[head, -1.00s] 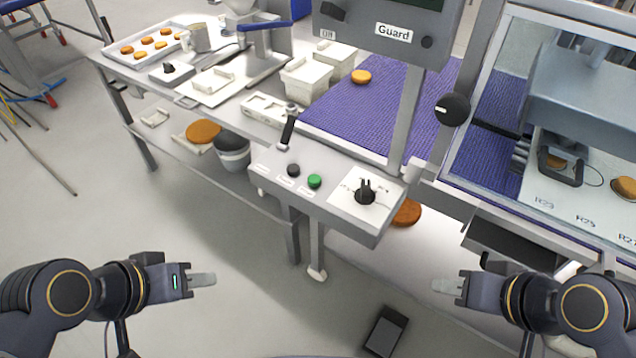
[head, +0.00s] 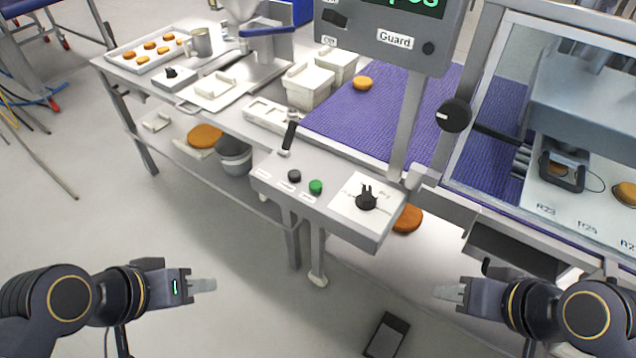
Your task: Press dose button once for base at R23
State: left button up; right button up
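The control panel (head: 330,205) stands at the middle, with a black button (head: 294,176), a green button (head: 315,187), a black lever (head: 289,136) and a rotary knob (head: 366,200). The small labels by the buttons are too small to read. The plate marked R23 (head: 545,209) is at the right behind the clear guard; a round base (head: 556,170) shows there, partly hidden by a dark clamp-like part. My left gripper (head: 204,285) is at lower left, and my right gripper (head: 447,293) at lower right. Both are apart from the panel and seem empty; their finger gaps do not show.
A display box (head: 395,35) marked Guard is above the panel, with green text cut off. A purple belt (head: 432,110) carries one round. A tray of rounds (head: 148,52) and white tubs (head: 308,88) stand at the back left. A dark pedal (head: 386,335) lies on the floor.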

dwell(0.3)
pick_arm(q)
grip_shut()
dwell(1.6)
